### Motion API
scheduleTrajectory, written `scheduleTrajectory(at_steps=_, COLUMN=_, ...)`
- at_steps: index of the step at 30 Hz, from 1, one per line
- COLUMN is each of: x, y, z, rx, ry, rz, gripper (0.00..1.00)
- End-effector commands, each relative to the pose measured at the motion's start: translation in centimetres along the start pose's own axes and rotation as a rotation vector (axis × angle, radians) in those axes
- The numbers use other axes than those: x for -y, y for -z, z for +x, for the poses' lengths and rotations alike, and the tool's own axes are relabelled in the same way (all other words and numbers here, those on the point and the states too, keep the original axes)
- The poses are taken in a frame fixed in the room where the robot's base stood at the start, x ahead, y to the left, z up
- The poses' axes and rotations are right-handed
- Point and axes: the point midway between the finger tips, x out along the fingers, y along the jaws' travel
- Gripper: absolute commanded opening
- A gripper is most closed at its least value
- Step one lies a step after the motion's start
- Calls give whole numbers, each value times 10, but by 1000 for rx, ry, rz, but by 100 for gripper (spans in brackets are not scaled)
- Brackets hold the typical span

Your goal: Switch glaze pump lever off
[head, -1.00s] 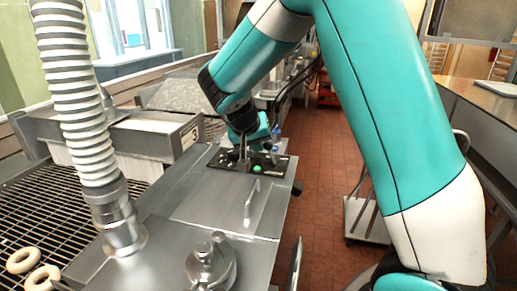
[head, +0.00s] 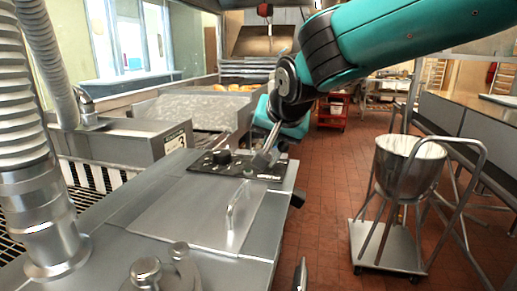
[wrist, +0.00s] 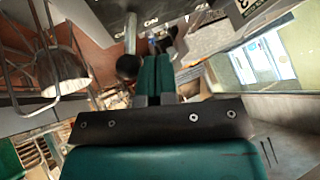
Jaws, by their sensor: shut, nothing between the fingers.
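The black control panel (head: 210,162) sits on the steel cabinet top, with a black knob (head: 222,156) on it. A slanted grey metal piece (head: 264,158), seemingly the lever, rises at the panel's right end below my arm. In the wrist view the lever has a metal stem (wrist: 131,34) and a black ball end (wrist: 128,66). The word ON shows on the panel just right of the stem. My gripper (wrist: 156,58) is shut and empty, its teal fingers just right of the ball. I cannot tell whether they touch it. In the head view its fingertips are hard to make out.
A steel lid with a handle (head: 231,208) lies in front of the panel. A ribbed white hose (head: 28,150) stands at left. A steel pot (head: 408,165) on a wheeled cart stands right on the red tile floor. The floor between is clear.

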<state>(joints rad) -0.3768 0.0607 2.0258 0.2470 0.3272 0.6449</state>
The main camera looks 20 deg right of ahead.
Motion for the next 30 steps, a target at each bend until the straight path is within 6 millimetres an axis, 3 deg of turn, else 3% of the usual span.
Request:
scheduleTrajectory(at_steps=24, x=3, y=12, z=-13, rx=-3, ry=-4, rz=3, gripper=0)
scheduleTrajectory(at_steps=30, x=15, y=15, z=-22, rx=-4, ry=-7, rz=6, gripper=0)
